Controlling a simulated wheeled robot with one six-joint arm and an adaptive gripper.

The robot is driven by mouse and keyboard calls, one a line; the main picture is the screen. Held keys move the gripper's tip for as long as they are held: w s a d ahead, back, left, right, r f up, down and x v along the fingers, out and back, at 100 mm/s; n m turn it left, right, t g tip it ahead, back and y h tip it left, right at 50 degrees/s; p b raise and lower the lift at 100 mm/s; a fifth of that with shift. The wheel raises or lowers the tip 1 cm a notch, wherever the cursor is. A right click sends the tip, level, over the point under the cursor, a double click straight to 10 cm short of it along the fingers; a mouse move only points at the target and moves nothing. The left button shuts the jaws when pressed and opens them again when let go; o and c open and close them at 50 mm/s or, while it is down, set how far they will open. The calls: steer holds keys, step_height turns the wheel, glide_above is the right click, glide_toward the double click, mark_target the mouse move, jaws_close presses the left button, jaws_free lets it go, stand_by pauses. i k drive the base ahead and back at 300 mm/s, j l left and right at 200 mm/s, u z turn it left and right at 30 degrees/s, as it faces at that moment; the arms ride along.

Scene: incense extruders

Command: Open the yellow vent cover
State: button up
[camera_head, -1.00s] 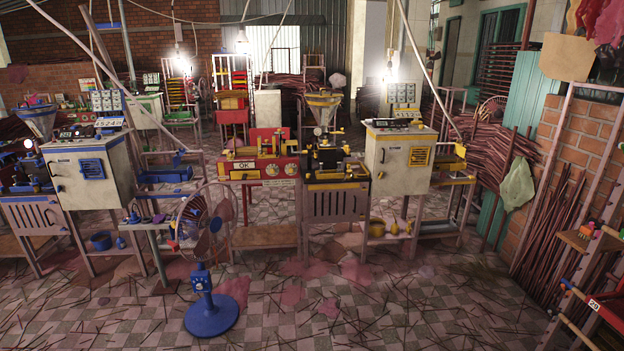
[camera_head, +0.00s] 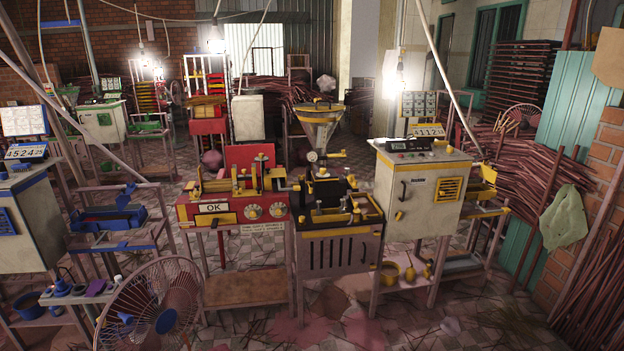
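The yellow vent cover (camera_head: 449,189) is a small slatted panel on the front of a white control cabinet (camera_head: 420,187) right of centre. It looks shut, flat against the cabinet face. A dark handle sits on the same face, to the left of the vent. A blue slatted vent shows on another white cabinet at the left edge. My gripper is not in view, so its state and its distance from the vent cannot be seen.
A standing fan (camera_head: 150,305) is close at the lower left. A red machine (camera_head: 235,205) and a black extruder (camera_head: 338,225) stand left of the cabinet. Incense sticks and a green bag (camera_head: 564,218) are at the right. Stick-strewn floor lies in front.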

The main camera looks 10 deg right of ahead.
mark_target(442, 193)
steer(key=i+z, duration=0.3)
steer(key=i, duration=0.2)
steer(key=i+j+z, duration=0.15)
steer(key=i+z, duration=0.15)
steer(key=i, duration=0.2)
steer(key=i+j+z, duration=0.3)
steer(key=i, duration=0.2)
steer(key=i+l+z, duration=0.1)
steer(key=i+l, duration=0.35)
steer(key=i+l+z, duration=0.1)
steer(key=i+l, duration=0.25)
steer(key=i, duration=0.35)
